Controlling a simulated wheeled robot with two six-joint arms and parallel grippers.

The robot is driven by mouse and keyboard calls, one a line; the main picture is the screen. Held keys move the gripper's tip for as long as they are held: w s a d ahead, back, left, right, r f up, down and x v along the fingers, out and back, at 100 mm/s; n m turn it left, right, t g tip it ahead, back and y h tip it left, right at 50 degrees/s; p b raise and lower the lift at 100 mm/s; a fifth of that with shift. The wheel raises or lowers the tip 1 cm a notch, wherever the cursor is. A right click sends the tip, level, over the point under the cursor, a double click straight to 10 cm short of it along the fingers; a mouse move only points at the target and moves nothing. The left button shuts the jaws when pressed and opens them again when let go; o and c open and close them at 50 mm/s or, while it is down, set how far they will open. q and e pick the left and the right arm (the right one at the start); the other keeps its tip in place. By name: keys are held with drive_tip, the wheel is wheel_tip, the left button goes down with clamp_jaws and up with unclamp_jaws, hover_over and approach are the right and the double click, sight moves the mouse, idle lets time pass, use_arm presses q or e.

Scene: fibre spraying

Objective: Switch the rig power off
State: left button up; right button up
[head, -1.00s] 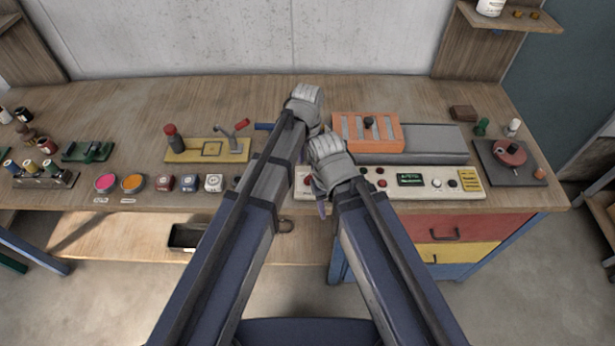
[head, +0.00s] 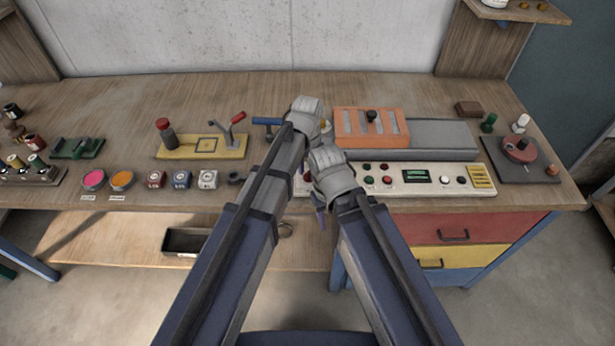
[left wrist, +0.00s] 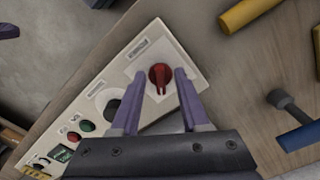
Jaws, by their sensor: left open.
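The white control panel (head: 405,188) lies along the front of the bench, and its left end is hidden behind my arms in the head view. In the left wrist view the panel (left wrist: 190,66) carries a red rotary knob (left wrist: 160,76) on a white plate. My left gripper (left wrist: 160,84) is open, with its purple fingers on either side of the knob; I cannot tell whether they touch it. In the head view my left wrist hides its fingers.
Behind the panel stands an orange slotted block (head: 345,137) by a grey bed (head: 440,138). A blue-handled tool (head: 266,122) lies left of my left wrist and shows in the wrist view (left wrist: 303,136). A black dial (left wrist: 110,104) and coloured buttons are along the panel.

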use_arm(q)
drive_tip(key=shift+f, duration=0.1)
drive_tip(key=shift+c, duration=0.4)
clamp_jaws()
